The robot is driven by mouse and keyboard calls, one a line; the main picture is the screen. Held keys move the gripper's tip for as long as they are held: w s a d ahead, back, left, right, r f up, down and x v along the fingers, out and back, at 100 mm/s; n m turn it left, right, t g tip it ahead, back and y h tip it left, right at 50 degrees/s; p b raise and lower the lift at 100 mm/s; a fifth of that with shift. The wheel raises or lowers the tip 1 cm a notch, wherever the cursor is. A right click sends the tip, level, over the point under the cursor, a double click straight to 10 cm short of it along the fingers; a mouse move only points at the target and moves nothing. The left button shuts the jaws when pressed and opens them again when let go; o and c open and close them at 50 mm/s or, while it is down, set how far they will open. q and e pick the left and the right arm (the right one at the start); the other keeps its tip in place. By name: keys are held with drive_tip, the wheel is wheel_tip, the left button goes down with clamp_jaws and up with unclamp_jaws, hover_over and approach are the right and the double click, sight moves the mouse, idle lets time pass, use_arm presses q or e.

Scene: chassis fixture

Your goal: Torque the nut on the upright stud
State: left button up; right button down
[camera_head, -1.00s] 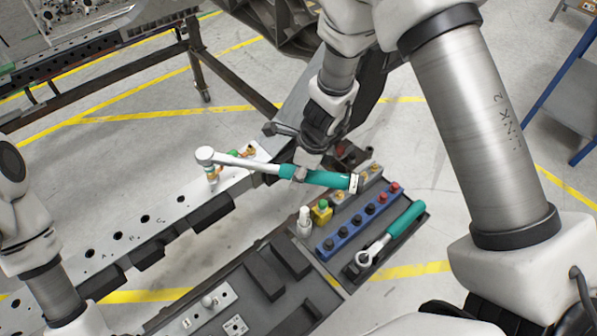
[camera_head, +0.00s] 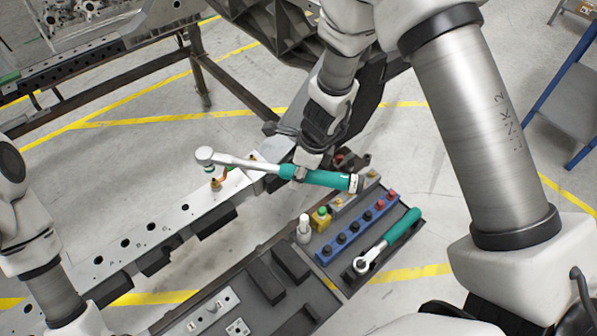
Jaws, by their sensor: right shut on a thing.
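My right gripper (camera_head: 302,168) is shut on the teal handle of a torque wrench (camera_head: 326,179). The wrench lies across the picture, with its round silver head (camera_head: 205,155) to the left, above the pale perforated beam (camera_head: 137,240). A small brass-coloured nut or stud (camera_head: 216,184) stands on the beam just below and right of the head. A gap seems to show between them, but the head's underside is hard to make out. Small orange and green parts beside it are partly hidden by the wrench. My left arm enters at the left edge; its gripper is out of view.
A dark tray (camera_head: 412,242) holds a blue socket rack (camera_head: 340,240) and a second teal-handled ratchet (camera_head: 388,240). Yellow and white pieces stand at its left. A black fixture (camera_head: 272,276) lies in front. A steel-framed table (camera_head: 205,85) is at the back left.

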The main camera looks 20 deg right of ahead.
drive_tip(key=shift+r+p, duration=0.45)
drive_tip(key=shift+r, duration=0.35)
